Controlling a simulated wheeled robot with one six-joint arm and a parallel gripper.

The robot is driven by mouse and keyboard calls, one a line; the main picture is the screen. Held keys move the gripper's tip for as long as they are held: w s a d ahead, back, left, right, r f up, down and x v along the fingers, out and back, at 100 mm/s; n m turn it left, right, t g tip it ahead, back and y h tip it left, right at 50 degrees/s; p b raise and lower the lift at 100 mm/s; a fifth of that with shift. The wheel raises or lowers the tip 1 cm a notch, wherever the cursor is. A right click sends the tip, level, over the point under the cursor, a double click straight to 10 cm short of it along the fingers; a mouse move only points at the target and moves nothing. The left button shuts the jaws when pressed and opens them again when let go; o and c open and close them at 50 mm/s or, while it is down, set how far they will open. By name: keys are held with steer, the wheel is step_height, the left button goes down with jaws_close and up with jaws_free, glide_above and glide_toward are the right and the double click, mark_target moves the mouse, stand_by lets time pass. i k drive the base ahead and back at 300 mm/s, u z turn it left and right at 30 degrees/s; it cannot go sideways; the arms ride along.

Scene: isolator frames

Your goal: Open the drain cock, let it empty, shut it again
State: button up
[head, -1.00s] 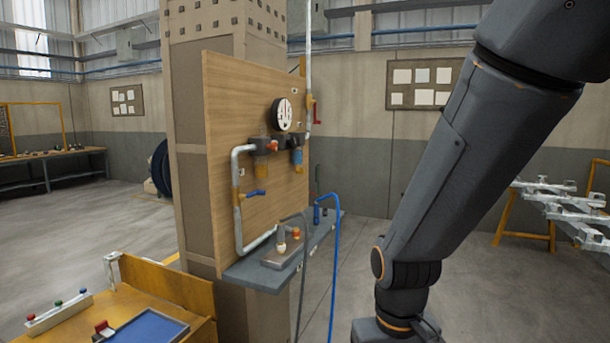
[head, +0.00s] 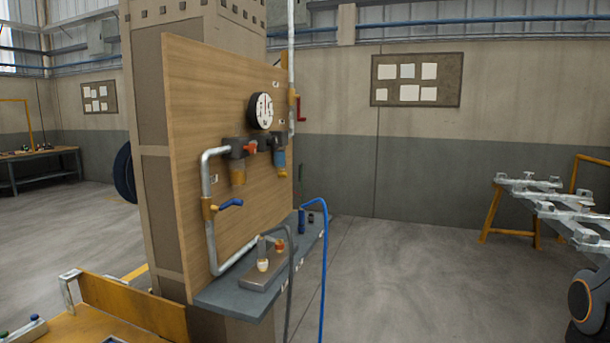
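A wooden board (head: 230,110) on a column carries the pipework, seen at an angle. A round gauge (head: 261,111) sits above a filter unit with an amber bowl (head: 237,173) and a blue bowl (head: 279,161). A brass valve with a blue lever (head: 231,204) is on the bent grey pipe (head: 206,178) at left; the lever sticks out to the right. A red handle (head: 301,108) is on the upright pipe. I cannot tell which part is the drain cock or whether anything flows. My gripper is out of view.
A grey shelf (head: 228,297) below the board holds a metal block with fittings (head: 262,276); grey and blue hoses (head: 325,255) hang in front. A yellow bench (head: 130,308) stands lower left. A rack (head: 550,200) is at right. The floor between is clear.

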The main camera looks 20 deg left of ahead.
mark_target(283, 173)
steer(key=i, duration=1.45)
steer(key=u, duration=0.8)
